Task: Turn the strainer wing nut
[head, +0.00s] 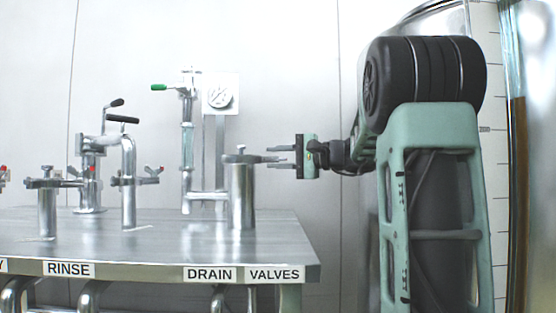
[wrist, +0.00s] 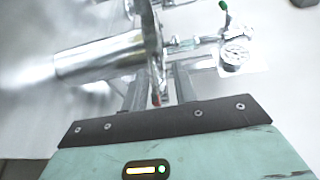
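The strainer (head: 240,195) is an upright steel cylinder with a flat lid near the right end of the table. A small knob stands on the lid, and a thin flat metal part reaches right towards my gripper (head: 272,155). I cannot clearly tell the wing nut from the lid there. My gripper comes in level from the right at lid height, its two fingers apart. In the wrist view, the strainer body (wrist: 100,58) lies sideways. Its lid edge (wrist: 150,40) runs between my fingers, with a small reddish tip near the palm. Whether a finger touches it, I cannot tell.
A pipe with a green-handled valve (head: 187,140) and a pressure gauge (head: 220,94) stand behind the strainer. Bent pipes and clamps with red-tipped handles (head: 92,171) are further left. The table (head: 290,245) carries RINSE, DRAIN and VALVES labels. Its front right corner is bare.

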